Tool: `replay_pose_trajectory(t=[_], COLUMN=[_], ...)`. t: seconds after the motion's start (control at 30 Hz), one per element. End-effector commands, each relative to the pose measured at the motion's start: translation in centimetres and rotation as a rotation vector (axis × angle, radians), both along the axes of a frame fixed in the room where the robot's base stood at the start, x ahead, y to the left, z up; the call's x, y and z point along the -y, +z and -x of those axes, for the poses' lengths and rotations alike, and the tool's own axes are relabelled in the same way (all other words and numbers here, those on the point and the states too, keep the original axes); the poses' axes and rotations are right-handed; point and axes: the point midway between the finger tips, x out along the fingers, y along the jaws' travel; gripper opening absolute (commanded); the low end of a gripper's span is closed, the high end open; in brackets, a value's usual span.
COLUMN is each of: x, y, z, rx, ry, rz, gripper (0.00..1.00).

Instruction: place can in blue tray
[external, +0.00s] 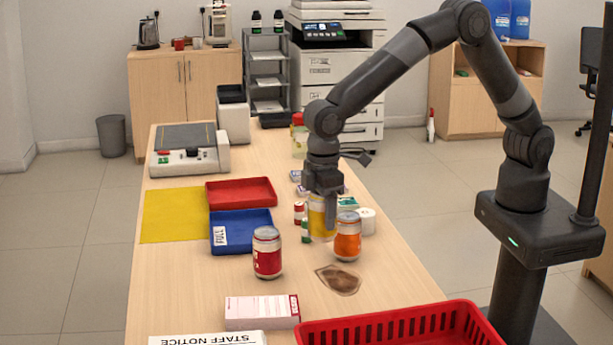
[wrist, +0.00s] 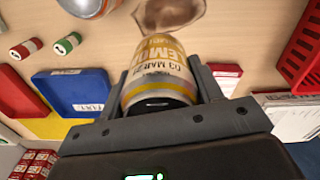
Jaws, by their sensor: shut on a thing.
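My gripper (external: 322,192) points down over the right part of the counter. It is shut on a yellow can (external: 322,222), whose yellow and white lemon label (wrist: 158,65) shows between the fingers in the wrist view. I cannot tell whether the can touches the counter. The blue tray (external: 233,246) lies to the left of the gripper with a white "FULL" label at its end. It also shows at left in the wrist view (wrist: 82,86). No object shows inside it.
A red-labelled can (external: 267,254) stands near the blue tray's front right corner. An orange can (external: 347,238) stands just right of the held can. A red tray (external: 262,184) lies behind the blue one. A brown stain (external: 338,280) and red basket (external: 400,328) lie nearer the front.

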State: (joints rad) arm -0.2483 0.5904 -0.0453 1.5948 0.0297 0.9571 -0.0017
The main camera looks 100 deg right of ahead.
Motion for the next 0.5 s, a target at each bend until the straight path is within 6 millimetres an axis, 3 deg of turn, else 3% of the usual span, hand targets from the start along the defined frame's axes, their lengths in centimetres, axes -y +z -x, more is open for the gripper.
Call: replay_pose_trajectory(t=[0.03, 0.2, 0.5], x=[2.5, 10.3, 24.0], y=[0.1, 0.4, 0.9], z=[-1.2, -3.9, -6.0], rx=[0.002, 0.002, 0.002], ry=[-0.012, -0.022, -0.037], rz=[0.000, 0.000, 0.000], gripper=[0.25, 0.25, 0.25])
